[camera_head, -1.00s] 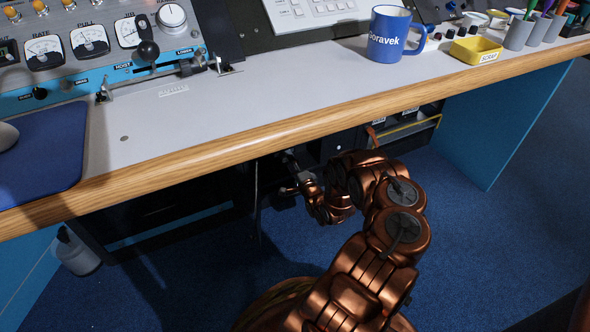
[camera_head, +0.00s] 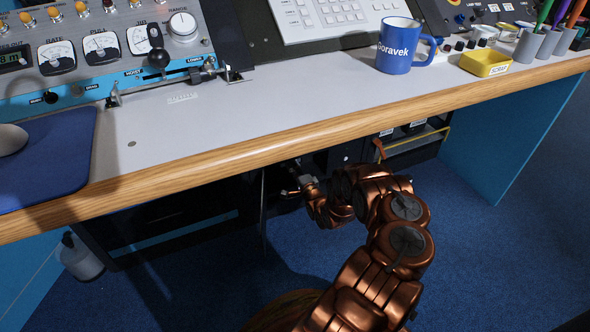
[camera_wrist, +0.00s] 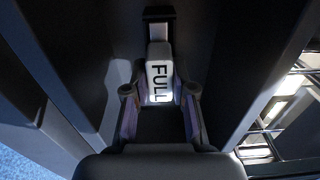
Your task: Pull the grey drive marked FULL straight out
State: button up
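The grey drive (camera_wrist: 160,78), with FULL in black letters on its pale face, shows in the middle of the wrist view. It stands out from a dark upright panel, just below a dark slot-like recess (camera_wrist: 158,30). I cannot tell how deep it sits. In the head view my gripper (camera_head: 300,182) is under the desk's front edge, partly in shadow, and the drive is not discernible there.
The desk (camera_head: 250,115) with its wooden edge lies above my arm. Dark walls flank the gripper closely in the wrist view. A rack with a yellow edge (camera_head: 418,141) is right of my arm.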

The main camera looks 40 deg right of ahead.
grip_shut()
jog(key=shift+s, duration=0.15)
jog(key=shift+p+v, duration=0.95)
jog(key=shift+v, duration=1.85)
jog(key=shift+s, duration=0.1)
jog(key=shift+v, duration=1.45)
